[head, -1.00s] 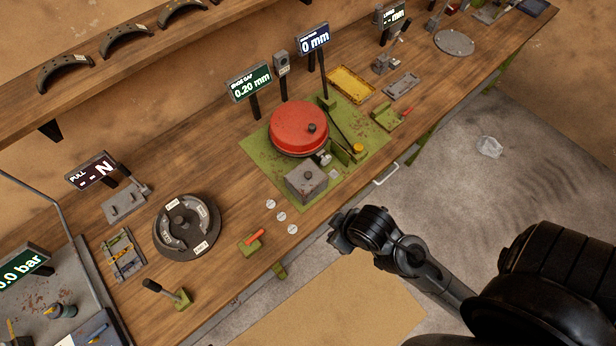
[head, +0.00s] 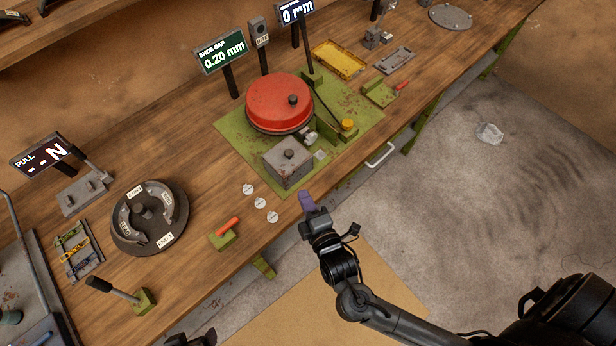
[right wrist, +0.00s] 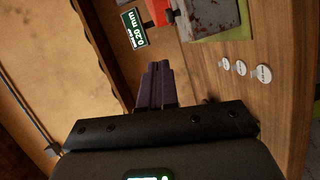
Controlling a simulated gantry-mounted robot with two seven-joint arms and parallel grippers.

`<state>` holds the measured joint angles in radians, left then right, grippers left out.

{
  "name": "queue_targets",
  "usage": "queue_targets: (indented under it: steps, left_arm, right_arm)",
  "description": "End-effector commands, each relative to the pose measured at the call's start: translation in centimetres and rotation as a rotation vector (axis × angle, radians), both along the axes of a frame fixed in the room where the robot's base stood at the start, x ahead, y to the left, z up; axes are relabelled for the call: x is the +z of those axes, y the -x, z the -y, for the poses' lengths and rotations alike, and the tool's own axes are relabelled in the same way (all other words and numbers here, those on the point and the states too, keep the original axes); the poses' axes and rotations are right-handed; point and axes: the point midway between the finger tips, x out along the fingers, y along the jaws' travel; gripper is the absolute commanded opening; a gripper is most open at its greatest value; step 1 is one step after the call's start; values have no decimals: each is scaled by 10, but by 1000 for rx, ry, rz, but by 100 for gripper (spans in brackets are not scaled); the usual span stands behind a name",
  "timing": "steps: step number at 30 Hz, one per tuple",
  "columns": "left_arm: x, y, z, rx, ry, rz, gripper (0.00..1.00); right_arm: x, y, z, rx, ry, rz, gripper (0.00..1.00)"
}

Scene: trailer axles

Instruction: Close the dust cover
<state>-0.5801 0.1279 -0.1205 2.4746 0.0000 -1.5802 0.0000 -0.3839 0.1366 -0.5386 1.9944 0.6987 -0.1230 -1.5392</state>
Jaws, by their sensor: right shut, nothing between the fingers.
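I cannot tell which part is the dust cover. My right gripper (head: 307,202) is shut and empty, just off the bench's front edge, below the grey block. In the right wrist view its purple fingers (right wrist: 157,82) are together, with the block (right wrist: 211,14) beyond. A dark piece of my left gripper (head: 192,340) shows at the bottom edge; its jaws are unclear.
Several white discs (head: 260,203) and an orange-handled green clamp (head: 224,235) lie left of my right gripper. A brake assembly (head: 150,217) and a lever (head: 125,294) stand further left. A sign (head: 221,53) reads 0.20 mm. A yellow tray (head: 339,59) lies behind right.

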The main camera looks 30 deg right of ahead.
Motion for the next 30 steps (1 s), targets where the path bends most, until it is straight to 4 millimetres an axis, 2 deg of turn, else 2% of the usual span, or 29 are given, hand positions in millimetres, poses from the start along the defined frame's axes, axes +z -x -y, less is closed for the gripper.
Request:
queue_targets:
  steps: [1, 6, 11, 16, 30]
  left_arm:
    - [-21, 0, 0, 1, 0, 1, 81]
    - [-39, 0, 1, 3, 6, 3, 81]
    - [-41, -1, 3, 8, 12, 5, 81]
    - [-40, -1, 3, 9, 15, 7, 81]
    - [-43, -1, 1, 4, 6, 7, 81]
  right_arm:
    - [-21, -3, -7, 12, 0, 3, 0]
    - [-30, -12, -17, 34, -5, 26, 0]
    - [-30, -19, -17, 34, -4, 36, 0]
    - [-30, -37, -15, 34, -4, 39, 0]
    - [-41, -119, -6, 32, -6, 36, 0]
